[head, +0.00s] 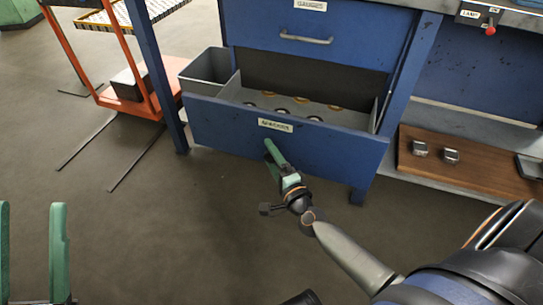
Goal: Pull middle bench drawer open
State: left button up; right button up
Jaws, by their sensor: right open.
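The blue bench (400,75) shows a drawer (225,125) pulled well out, with its inside and several small round metal and brass pieces in view. A blue drawer (260,38) above it looks shut, with a bare metal handle (306,40) and a label. I cannot tell from this view which one counts as the middle drawer. My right gripper (273,153) is open at the front of the pulled-out drawer, below its label; that drawer's handle is not visible, and I cannot tell whether the fingers touch the front. My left gripper (32,230) is open and empty at lower left.
A grey bin (205,70) stands left of the open drawer. An orange cart (125,105) is farther left. A low shelf at right holds a wooden board (465,170) with metal blocks. A red-tipped lever (490,30) is at upper right. The floor in front is clear.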

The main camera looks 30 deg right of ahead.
jog(key=s+a+p, duration=0.1)
jog(key=s+p, duration=0.1)
jog(key=s, duration=1)
jog(key=shift+s, duration=0.25)
